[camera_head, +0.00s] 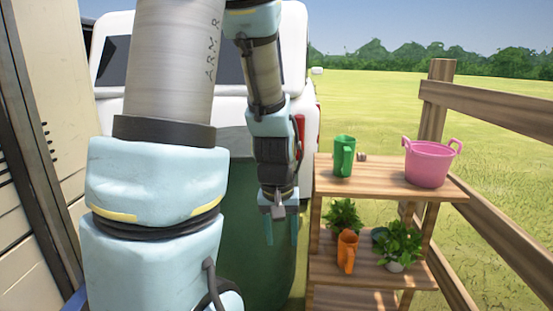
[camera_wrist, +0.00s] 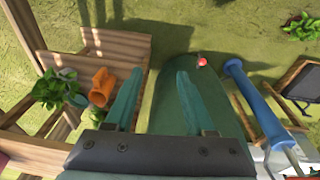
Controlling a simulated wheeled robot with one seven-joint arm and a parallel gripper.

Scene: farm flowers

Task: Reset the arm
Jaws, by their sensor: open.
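My gripper (camera_head: 281,228) hangs pointing down in the head view, left of the wooden shelf and in front of a dark green container. Its two teal fingers are apart and nothing is between them. In the wrist view my gripper (camera_wrist: 155,100) also shows open and empty, with the green shape below it. My arm is bent, with its large links filling the left and middle of the head view.
The wooden shelf (camera_head: 327,187) holds a green pitcher (camera_head: 343,156) and pink bucket (camera_head: 430,163) on top, with an orange pitcher (camera_head: 347,251) and plants (camera_head: 398,243) below. A wooden fence (camera_head: 490,105) is right. A white vehicle (camera_head: 290,60) stands behind my arm.

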